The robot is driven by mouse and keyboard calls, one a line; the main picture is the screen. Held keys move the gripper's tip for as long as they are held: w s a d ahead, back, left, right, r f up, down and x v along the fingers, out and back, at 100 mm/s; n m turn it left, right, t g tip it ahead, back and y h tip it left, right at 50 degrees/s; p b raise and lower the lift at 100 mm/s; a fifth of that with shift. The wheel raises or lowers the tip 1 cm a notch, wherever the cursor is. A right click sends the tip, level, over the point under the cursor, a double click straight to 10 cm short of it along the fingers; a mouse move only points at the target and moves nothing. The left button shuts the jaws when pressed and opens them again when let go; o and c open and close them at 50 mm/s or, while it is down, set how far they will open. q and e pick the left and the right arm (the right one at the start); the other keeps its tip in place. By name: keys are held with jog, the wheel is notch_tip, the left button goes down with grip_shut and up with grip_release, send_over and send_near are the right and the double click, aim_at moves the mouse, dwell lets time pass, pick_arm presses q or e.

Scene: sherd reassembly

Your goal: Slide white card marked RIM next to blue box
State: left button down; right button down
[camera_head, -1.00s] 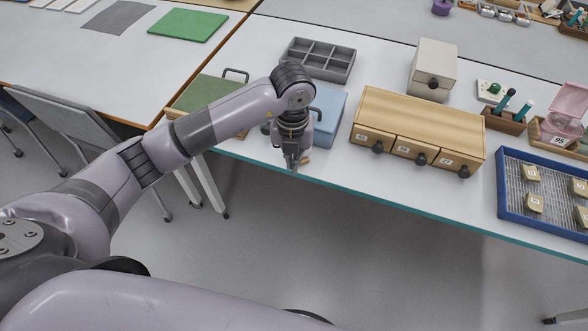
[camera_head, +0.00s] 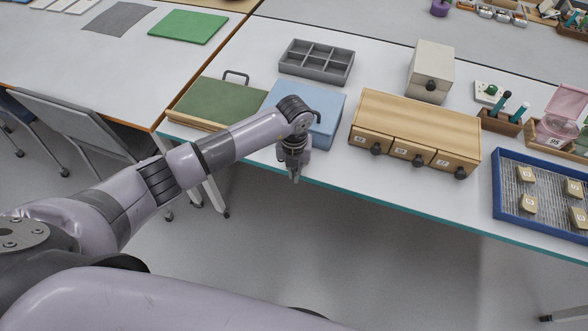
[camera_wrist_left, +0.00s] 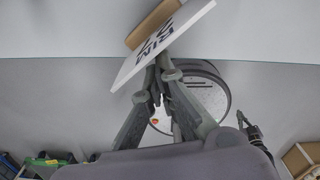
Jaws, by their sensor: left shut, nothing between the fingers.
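The white card marked RIM (camera_wrist_left: 158,46) shows in the left wrist view, turned at a slant and reaching across the table's front edge. I cannot make it out in the head view. The blue box (camera_head: 331,108) stands on the table near its front edge, partly behind my left arm. My left gripper (camera_head: 294,180) points down at the front edge, in front of the blue box. It is shut and empty. Its fingertips (camera_wrist_left: 161,72) show close to the card in the wrist view; I cannot tell whether they touch it.
A tan wooden piece (camera_wrist_left: 148,22) lies against the card. A dark jointed shape (camera_wrist_left: 252,128) may be my right gripper.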

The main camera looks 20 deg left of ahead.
pick_arm(q)
jog(key=shift+w, duration=0.1)
jog(key=shift+w+a+f+b, duration=0.15)
jog(key=shift+w+b, duration=0.6)
jog(key=shift+b, duration=0.15)
jog(key=shift+w+a, duration=0.1)
jog(key=shift+w, duration=0.4)
jog(key=shift+r, duration=0.2)
